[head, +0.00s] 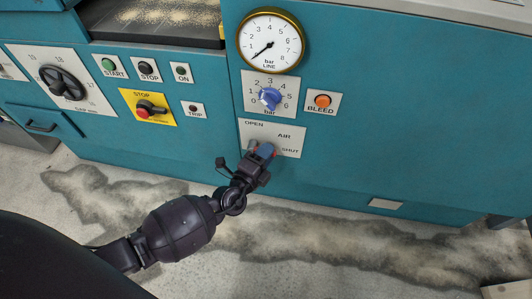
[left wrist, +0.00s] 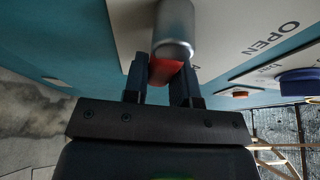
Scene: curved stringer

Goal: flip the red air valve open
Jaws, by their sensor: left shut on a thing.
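The air valve plate (head: 288,135) is a pale panel marked OPEN at upper left, AIR at right and SHUT at lower right. It also shows in the left wrist view (left wrist: 235,42). My left gripper (head: 257,160) is at the plate's lower part. In the left wrist view its two fingers (left wrist: 163,88) are closed on the red valve handle (left wrist: 165,70), one on each side. A silver cylindrical part of the valve (left wrist: 174,30) stands beyond the red piece. In the head view my gripper hides most of the valve. My right gripper is not seen.
Above the plate are a blue regulator knob (head: 270,98), a round line gauge (head: 270,41) and an orange BLEED button (head: 322,100). A yellow STOP panel (head: 149,107) and small buttons lie to the left. The stained floor (head: 330,240) in front is clear.

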